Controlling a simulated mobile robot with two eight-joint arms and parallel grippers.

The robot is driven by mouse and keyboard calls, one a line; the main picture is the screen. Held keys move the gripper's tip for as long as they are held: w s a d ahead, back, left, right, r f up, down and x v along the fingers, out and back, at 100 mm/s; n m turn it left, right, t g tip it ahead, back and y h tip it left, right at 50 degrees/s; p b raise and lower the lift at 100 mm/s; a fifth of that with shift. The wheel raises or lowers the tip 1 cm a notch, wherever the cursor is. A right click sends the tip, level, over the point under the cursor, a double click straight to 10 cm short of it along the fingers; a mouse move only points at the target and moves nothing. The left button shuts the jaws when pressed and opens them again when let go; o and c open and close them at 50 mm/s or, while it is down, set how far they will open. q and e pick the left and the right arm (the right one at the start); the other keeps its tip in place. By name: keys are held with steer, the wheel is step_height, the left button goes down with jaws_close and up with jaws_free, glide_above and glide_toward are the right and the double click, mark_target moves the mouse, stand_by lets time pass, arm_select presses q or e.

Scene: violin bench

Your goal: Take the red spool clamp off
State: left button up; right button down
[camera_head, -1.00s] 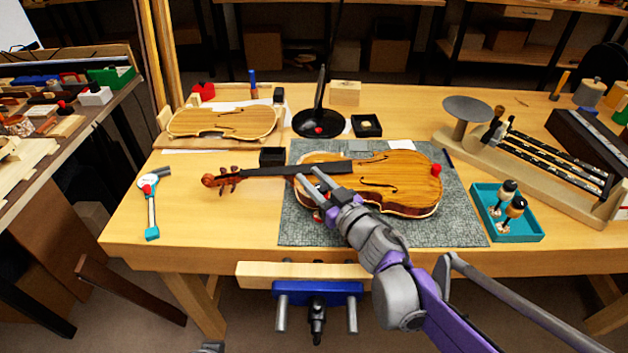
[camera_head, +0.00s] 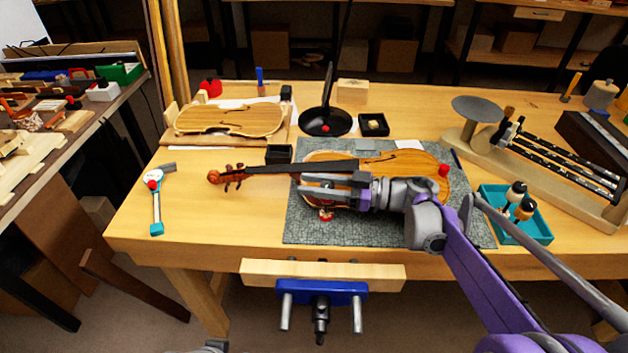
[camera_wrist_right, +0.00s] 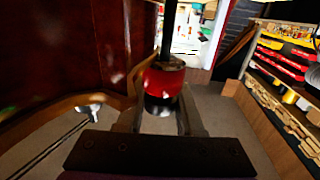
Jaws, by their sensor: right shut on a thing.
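The violin (camera_head: 420,163) lies on the grey mat with its neck to the left. A red spool clamp (camera_head: 326,213) is at its near edge, partly hidden by my right gripper (camera_head: 318,190). In the right wrist view, the red spool (camera_wrist_right: 163,82) sits between the two fingers of my right gripper (camera_wrist_right: 160,115), which is shut on it. A dark rod rises from the spool, and the violin's dark red side is close at left. Another red spool clamp (camera_head: 443,170) is at the violin's right end. My left gripper does not show clearly.
The grey mat (camera_head: 300,232) has bare room in front of the violin. A black dish (camera_head: 313,126) with a rod and a violin plate (camera_head: 230,118) are behind.

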steer(key=shift+s+n+g, duration=0.15)
steer(key=shift+n+g, duration=0.35)
steer(key=shift+g, duration=0.6)
steer(key=c, duration=0.5)
jaws_free()
step_height(320, 180, up, 10)
steer(key=p, duration=0.2)
steer(key=shift+p, duration=0.4)
